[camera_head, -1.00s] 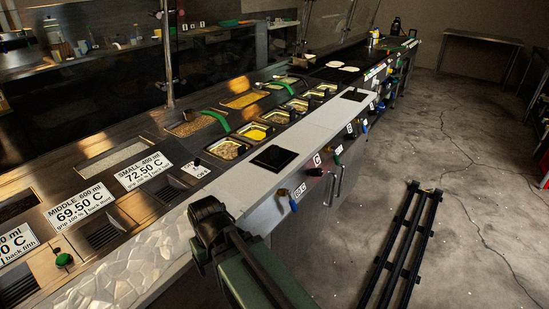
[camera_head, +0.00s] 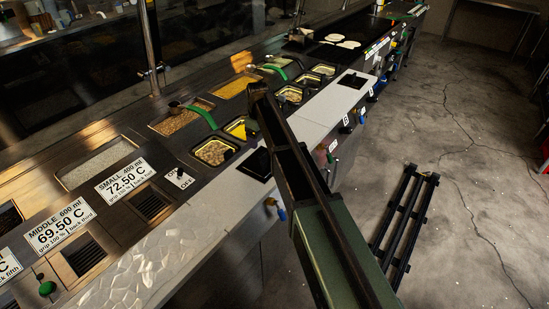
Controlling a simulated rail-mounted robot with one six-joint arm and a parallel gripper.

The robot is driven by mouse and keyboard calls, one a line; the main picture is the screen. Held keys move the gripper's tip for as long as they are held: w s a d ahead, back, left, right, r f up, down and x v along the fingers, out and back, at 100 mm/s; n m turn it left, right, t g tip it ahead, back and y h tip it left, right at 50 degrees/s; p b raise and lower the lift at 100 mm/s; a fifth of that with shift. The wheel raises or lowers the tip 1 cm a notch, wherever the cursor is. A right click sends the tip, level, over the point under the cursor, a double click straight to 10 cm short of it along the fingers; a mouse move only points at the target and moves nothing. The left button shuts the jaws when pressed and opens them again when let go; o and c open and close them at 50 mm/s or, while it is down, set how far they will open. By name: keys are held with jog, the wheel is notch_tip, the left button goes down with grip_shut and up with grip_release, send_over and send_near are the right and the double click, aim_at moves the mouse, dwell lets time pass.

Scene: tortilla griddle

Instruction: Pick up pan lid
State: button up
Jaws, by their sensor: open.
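My gripper (camera_head: 257,97) is at the far dark end of my arm, over the counter beside the yellow-filled bin. It is open, and I see nothing held in it; its fingers are small and dark. I cannot make out a pan lid for certain. A small dark object (camera_head: 300,37) stands at the back by the griddle, too small to identify. My gripper is well in front of it. White tortillas (camera_head: 348,44) lie on the dark griddle (camera_head: 335,54) farther back.
Several food bins, including a grain bin (camera_head: 215,152), line the counter (camera_head: 213,214). Green-handled tools (camera_head: 200,115) stick up from some bins. A tap post (camera_head: 150,50) rises at the left. A black rack (camera_head: 405,215) lies on the open floor at right.

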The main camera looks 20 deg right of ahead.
aim_at(263, 153)
notch_tip(263, 153, down, 6)
jog(key=b, duration=0.5)
jog(key=shift+d, duration=0.15)
jog(key=shift+w+r, duration=0.1)
jog(key=f+b, duration=0.5)
jog(key=shift+d+f, duration=0.2)
jog(key=shift+d, duration=0.05)
jog(key=shift+r, duration=0.2)
jog(key=c, duration=1.1)
jog(key=shift+o, duration=0.2)
jog(key=shift+r, duration=0.2)
notch_tip(263, 153, up, 20)
jog(key=p, duration=2)
jog(key=shift+f, duration=0.15)
